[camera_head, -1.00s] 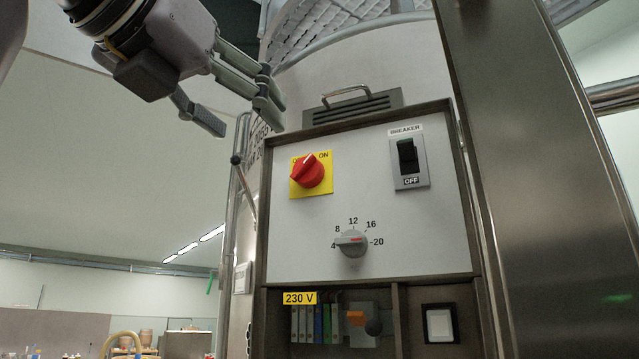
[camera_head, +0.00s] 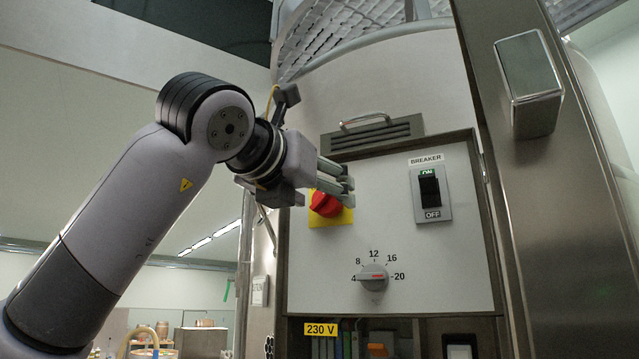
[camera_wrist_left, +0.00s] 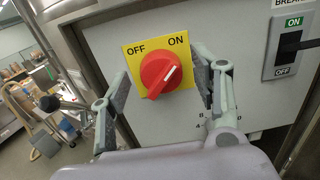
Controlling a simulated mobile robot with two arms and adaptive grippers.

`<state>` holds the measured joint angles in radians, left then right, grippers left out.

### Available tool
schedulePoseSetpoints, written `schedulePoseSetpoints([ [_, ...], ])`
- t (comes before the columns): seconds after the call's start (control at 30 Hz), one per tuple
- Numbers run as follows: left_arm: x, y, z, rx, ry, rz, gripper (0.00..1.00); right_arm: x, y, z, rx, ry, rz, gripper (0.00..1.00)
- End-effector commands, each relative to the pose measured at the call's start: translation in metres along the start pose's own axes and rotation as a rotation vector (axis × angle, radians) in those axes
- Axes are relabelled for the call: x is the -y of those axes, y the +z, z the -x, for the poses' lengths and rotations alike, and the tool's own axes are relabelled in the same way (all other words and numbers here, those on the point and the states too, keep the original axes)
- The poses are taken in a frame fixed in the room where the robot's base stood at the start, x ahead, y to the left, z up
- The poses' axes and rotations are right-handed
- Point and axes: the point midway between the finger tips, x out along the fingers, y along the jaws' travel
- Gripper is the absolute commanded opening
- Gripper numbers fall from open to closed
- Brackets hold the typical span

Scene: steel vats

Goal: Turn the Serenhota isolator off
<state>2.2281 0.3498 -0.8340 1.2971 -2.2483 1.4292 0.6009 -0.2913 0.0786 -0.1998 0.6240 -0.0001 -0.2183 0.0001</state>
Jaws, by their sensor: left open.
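The isolator is a red rotary knob (camera_wrist_left: 160,73) on a yellow plate (camera_wrist_left: 133,53) marked OFF at left and ON at right. Its white mark points up and right, toward ON. In the head view the knob (camera_head: 325,203) is partly covered by my gripper. My left gripper (camera_wrist_left: 162,82) is open, its two fingers on either side of the knob; I see no clear contact. In the head view its fingertips (camera_head: 347,182) are in front of the plate's top. My right gripper is not in view.
Right of the isolator is a black breaker switch (camera_head: 429,188) marked ON and OFF. Below is a grey numbered dial (camera_head: 373,277). A vent with a handle (camera_head: 370,134) tops the panel. A steel column (camera_head: 535,200) stands close at right.

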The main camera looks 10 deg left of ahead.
Motion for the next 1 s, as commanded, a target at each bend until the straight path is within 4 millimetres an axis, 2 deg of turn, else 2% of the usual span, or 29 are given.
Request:
schedulePoseSetpoints([
  [0.13, 0.000, 0.000, -0.004, 0.000, 0.000, 0.000, 0.57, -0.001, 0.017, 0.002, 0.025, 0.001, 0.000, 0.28],
  [0.33, 0.000, 0.000, -0.003, 0.001, 0.000, 0.000, 0.56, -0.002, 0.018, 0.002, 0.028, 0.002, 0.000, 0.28],
  [1.0, 0.000, 0.000, -0.003, 0.001, -0.001, 0.000, 0.11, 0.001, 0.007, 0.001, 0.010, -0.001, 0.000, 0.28],
])
